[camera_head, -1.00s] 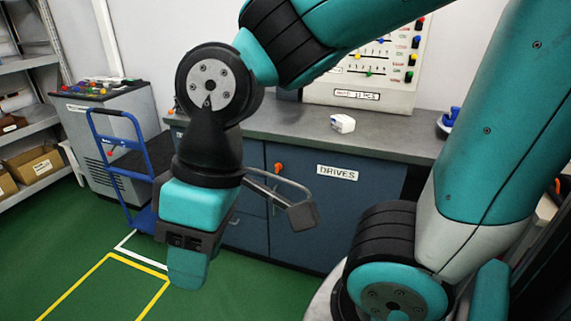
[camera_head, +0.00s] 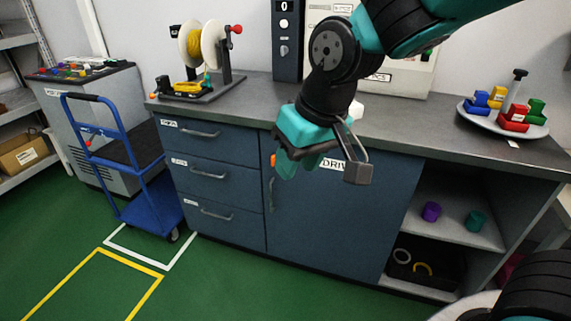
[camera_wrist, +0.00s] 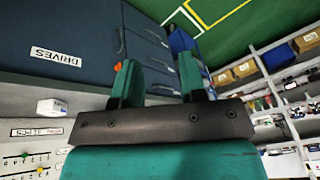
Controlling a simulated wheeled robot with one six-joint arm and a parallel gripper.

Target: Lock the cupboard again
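The blue cupboard door (camera_head: 325,225) with the DRIVES label (camera_head: 333,164) stands closed under the counter. A small orange knob or lock lever (camera_head: 272,160) is at its upper left edge, above a vertical handle (camera_head: 271,195). My gripper (camera_head: 290,168) is in front of the door's top, just right of the orange part in the head view, and hides part of the label. In the wrist view my gripper (camera_wrist: 160,78) has its two fingers apart with nothing between them. The orange part (camera_wrist: 117,66) shows beside the left finger, apart from the gap; contact cannot be told.
Drawers (camera_head: 210,170) are left of the door, and open shelves (camera_head: 455,230) with cups and rings are right. The counter (camera_head: 420,125) carries a spool stand (camera_head: 205,60) and a round tray (camera_head: 475,112). A blue trolley (camera_head: 150,195) stands left. The green floor in front is clear.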

